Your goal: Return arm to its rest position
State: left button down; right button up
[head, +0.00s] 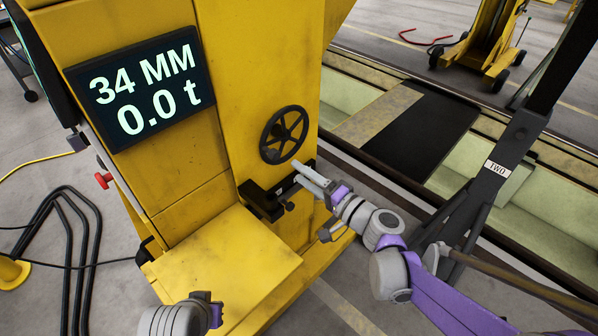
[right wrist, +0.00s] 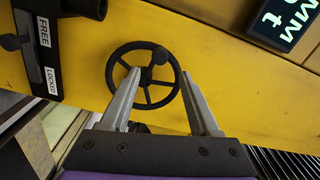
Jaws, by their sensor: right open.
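My right gripper (head: 304,174) reaches in from the lower right in the head view, in front of the yellow lifting column (head: 250,90). Its two grey fingers are apart with nothing between them. They appear just below the black spoked handwheel (head: 284,135) and beside a black bracket (head: 262,199).
The column's display (head: 145,88) reads 34 MM and 0.0 t. A black lock piece (right wrist: 42,65) carries FREE and LOCKED labels. A dark post (head: 490,180) labelled TWO stands at the right.

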dwell(0.3)
pick_arm(q)
jog(key=shift+w+r+p, duration=0.15)
jog(key=shift+r+p, duration=0.15)
jog(key=shift+r, duration=0.35)
pick_arm(e)
jog(key=s+d+f+n+g+h, duration=0.1)
jog(key=s+f+n+g+h, duration=0.15)
jog(key=s, duration=0.45)
jog(key=s+d+f+n+g+h, duration=0.2)
jog(key=s+f+g+h, duration=0.1)
jog(key=s, duration=0.3)
pick_arm(q)
jog(key=shift+w+r+p, duration=0.1)
jog(key=shift+r+p, duration=0.2)
jog(key=shift+p, duration=0.1)
jog(key=shift+r, duration=0.25)
jog(key=shift+w, duration=0.1)
pick_arm(e)
jog(key=s+d+f+n+g+h, duration=0.1)
jog(key=s+d+f+h, duration=0.1)
jog(key=s+d, duration=0.4)
jog(key=s+d+f+n+g+h, duration=0.1)
jog(key=s+d+f+h, duration=0.2)
jog(key=s+d+h, duration=0.2)
jog(key=shift+s+d, duration=0.5)
jog(key=shift+d, duration=0.4)
jog(key=shift+f, duration=0.1)
